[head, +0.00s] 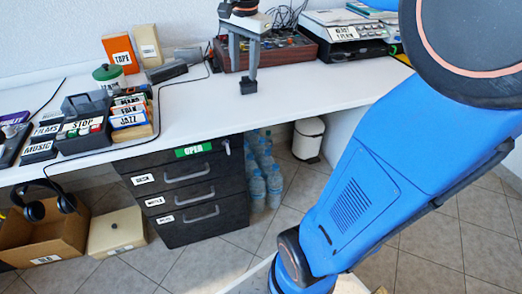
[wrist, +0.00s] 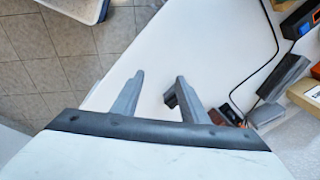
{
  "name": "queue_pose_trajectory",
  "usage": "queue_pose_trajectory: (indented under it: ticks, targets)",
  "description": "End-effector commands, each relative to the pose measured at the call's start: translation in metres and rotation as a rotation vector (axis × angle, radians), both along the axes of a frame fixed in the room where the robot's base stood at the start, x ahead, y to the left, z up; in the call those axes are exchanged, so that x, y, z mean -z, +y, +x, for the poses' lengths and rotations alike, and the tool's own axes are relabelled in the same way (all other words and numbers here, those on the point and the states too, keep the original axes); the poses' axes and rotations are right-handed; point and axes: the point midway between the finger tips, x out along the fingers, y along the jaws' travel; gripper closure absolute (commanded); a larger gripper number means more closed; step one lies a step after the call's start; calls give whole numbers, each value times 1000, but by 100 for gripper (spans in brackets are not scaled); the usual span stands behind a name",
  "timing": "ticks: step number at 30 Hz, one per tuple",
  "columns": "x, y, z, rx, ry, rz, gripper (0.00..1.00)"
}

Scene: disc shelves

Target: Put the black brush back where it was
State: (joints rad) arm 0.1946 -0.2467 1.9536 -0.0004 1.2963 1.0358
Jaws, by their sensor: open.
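My gripper (head: 249,76) is above the white table in the head view, in front of the wooden tray of parts. A dark oblong block (head: 166,71), possibly the black brush, lies on the table left of my gripper, by a black cable. It also shows at the right of the wrist view (wrist: 284,77), apart from the fingers. I cannot tell for sure that it is the brush.
An orange box (head: 119,53), a beige box (head: 146,46) and a green-lidded jar (head: 108,76) stand left. Labelled disc holders (head: 82,127) fill the left end. The wooden tray (head: 232,59) and a machine (head: 346,36) stand behind. The table's front middle is clear.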

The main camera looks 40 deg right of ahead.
Motion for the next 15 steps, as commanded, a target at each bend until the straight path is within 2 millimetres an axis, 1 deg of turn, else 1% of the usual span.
queue_pose_trajectory:
  ticks: [1,3,8,15]
  targets:
    - [4,8,-14,-63,-15,-10,60]
    - [10,17,-30,-158,-34,-27,60]
    - [28,36,-68,-375,-75,-71,60]
    - [63,59,-123,-697,-137,-150,60]
